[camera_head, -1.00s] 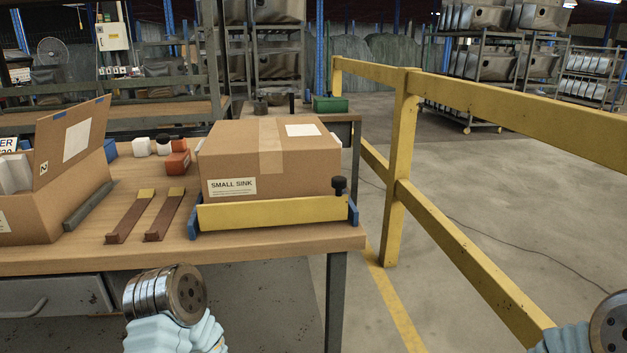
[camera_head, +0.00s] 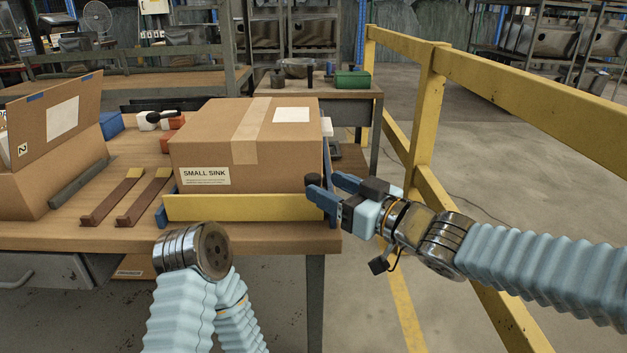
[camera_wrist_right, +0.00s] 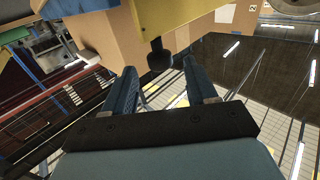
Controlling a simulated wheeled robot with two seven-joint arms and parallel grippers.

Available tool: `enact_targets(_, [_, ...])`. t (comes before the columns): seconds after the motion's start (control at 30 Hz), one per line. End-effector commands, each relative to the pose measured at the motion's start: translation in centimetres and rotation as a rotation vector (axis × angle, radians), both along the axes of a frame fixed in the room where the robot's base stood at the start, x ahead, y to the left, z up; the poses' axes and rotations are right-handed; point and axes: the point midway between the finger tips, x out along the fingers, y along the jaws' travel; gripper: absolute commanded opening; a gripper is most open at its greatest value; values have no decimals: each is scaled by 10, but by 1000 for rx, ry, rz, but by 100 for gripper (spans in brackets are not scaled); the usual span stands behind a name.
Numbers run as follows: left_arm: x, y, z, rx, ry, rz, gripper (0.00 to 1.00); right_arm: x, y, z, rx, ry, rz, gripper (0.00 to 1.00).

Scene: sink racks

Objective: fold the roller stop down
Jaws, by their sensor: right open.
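The roller stop is a yellow bar (camera_head: 240,208) standing upright along the front of the small sink box (camera_head: 245,140), with blue end brackets. Its black knob (camera_head: 313,179) is at the right end; it also shows in the right wrist view (camera_wrist_right: 159,56). My right gripper (camera_head: 324,184) is open at that end of the bar. In the right wrist view the knob lies just ahead of and between its two blue fingertips, with nothing held. Whether a finger touches the knob I cannot tell. My left arm shows at the lower middle, but its gripper is out of view.
An open carton (camera_head: 45,185) stands at the left of the bench (camera_head: 60,236). Two brown wedges with yellow ends (camera_head: 110,198) lie between it and the bar. A yellow guard rail (camera_head: 432,110) runs behind my right arm.

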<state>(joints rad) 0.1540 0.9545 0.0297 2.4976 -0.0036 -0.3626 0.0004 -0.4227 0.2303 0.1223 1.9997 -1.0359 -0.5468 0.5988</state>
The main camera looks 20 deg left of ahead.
Motion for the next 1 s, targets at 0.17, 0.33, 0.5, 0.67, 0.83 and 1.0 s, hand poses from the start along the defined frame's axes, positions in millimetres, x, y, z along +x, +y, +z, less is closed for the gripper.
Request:
enact_targets(0.17, [0, 0, 1, 0, 0, 0, 0, 16, 27, 0, 0, 1, 0, 57])
enact_targets(0.33, [0, 0, 2, 0, 0, 0, 0, 22, 39, 0, -1, 0, -1, 57])
enact_targets(0.5, [0, 0, 2, 0, 0, 0, 0, 24, 41, 0, 0, 0, -2, 57])
enact_targets(0.67, [0, 0, 2, 0, 0, 0, 0, 23, 41, 0, 0, 0, -2, 53])
enact_targets(0.83, [0, 0, 2, 0, 0, 0, 0, 23, 41, 0, 0, 0, -2, 26])
enact_targets(1.0, [0, 0, 2, 0, 0, 0, 0, 23, 41, 0, 0, 0, -2, 0])
